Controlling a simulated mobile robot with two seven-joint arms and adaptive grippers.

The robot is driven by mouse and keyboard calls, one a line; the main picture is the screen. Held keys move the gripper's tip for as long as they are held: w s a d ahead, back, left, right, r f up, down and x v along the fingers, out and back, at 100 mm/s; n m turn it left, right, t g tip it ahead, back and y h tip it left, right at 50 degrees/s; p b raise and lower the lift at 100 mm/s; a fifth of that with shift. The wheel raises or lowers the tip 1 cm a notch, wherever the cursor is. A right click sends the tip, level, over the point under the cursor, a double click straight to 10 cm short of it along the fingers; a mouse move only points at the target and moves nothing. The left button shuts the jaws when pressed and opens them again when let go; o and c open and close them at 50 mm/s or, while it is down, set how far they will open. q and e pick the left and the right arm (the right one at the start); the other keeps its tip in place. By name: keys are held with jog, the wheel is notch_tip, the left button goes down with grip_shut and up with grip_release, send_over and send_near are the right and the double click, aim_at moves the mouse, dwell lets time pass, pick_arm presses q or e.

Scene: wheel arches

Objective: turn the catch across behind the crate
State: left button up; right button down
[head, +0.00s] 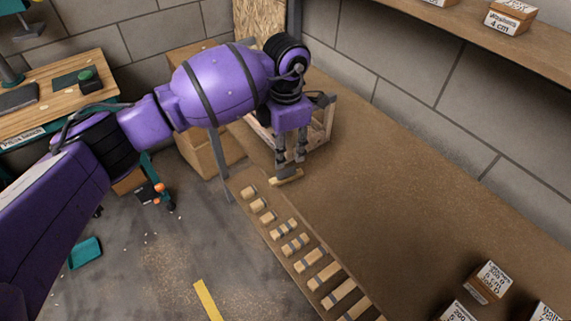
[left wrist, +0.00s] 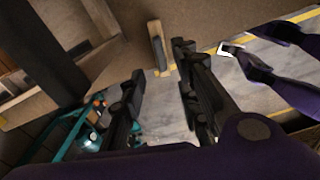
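The wooden crate (head: 327,128) stands at the far end of the brown bench, partly hidden by my left arm. A small pale wooden bar (head: 287,178), which looks like the catch, lies near the bench's left edge, in front of the crate in the head view. My left gripper (head: 290,161) points down just above this bar. In the left wrist view the bar (left wrist: 157,46) shows ahead of my left gripper (left wrist: 157,77), whose two fingers are apart with nothing between them. I cannot tell whether a finger touches the bar.
A row of several wooden blocks (head: 318,269), some with grey bands, runs along the bench's left edge. Small labelled boxes (head: 489,282) stand at the near right. The bench's middle (head: 400,200) is clear. A wooden worktable (head: 57,77) stands at left.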

aim_at(286, 170)
pick_arm(q)
notch_tip(286, 170, down, 7)
jog(key=shift+d+r, duration=0.1)
grip_shut()
dwell(0.3)
